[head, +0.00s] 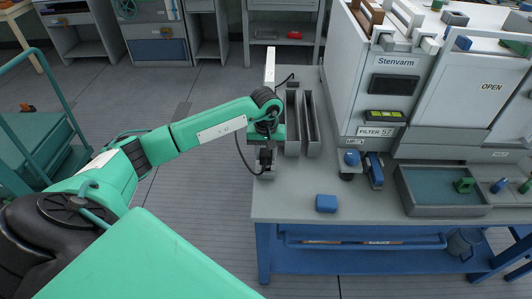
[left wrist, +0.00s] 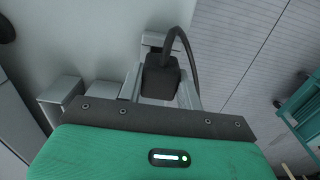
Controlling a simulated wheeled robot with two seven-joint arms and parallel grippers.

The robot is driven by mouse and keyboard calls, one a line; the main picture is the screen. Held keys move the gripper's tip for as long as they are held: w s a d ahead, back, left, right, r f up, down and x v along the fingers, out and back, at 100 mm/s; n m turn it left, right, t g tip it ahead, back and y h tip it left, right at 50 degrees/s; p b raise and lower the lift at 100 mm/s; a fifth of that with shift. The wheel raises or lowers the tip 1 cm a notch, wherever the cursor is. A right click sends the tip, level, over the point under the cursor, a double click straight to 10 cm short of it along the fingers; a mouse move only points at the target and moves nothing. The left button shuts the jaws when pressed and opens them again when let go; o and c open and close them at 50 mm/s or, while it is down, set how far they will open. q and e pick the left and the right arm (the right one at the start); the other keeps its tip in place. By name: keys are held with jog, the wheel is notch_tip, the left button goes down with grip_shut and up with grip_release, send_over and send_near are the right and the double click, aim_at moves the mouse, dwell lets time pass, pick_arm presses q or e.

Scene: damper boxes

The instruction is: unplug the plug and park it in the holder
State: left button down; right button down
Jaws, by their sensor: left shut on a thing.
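My left gripper (head: 266,150) is at the left edge of the bench, shut on a black plug (head: 266,159). In the left wrist view the plug (left wrist: 160,82) sits between the two grey fingers, with its black cable (left wrist: 190,57) looping up and to the right. A small grey block (head: 265,173), perhaps the holder, is right below the plug. Its grey end (left wrist: 153,40) shows just beyond the plug in the left wrist view. I cannot tell whether the plug is seated in it or just above. My right gripper is not in view.
Two long narrow grey trays (head: 311,122) lie close to the right of the gripper. A white upright strip (head: 270,65) stands behind. A blue block (head: 326,203) lies nearer the bench's front, with bare bench around it. A large white cabinet (head: 390,70) stands to the right.

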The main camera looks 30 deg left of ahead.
pick_arm(q)
jog(key=shift+f, duration=0.2)
jog(key=shift+f+b, duration=0.3)
jog(key=shift+b, duration=0.15)
jog(key=shift+f+b, duration=0.9)
jog(key=shift+f, duration=0.05)
jog(key=c, duration=0.9)
grip_release()
jog(key=shift+o, duration=0.2)
jog(key=shift+r, duration=0.1)
notch_tip(320, 180, up, 14)
jog(key=shift+b, duration=0.35)
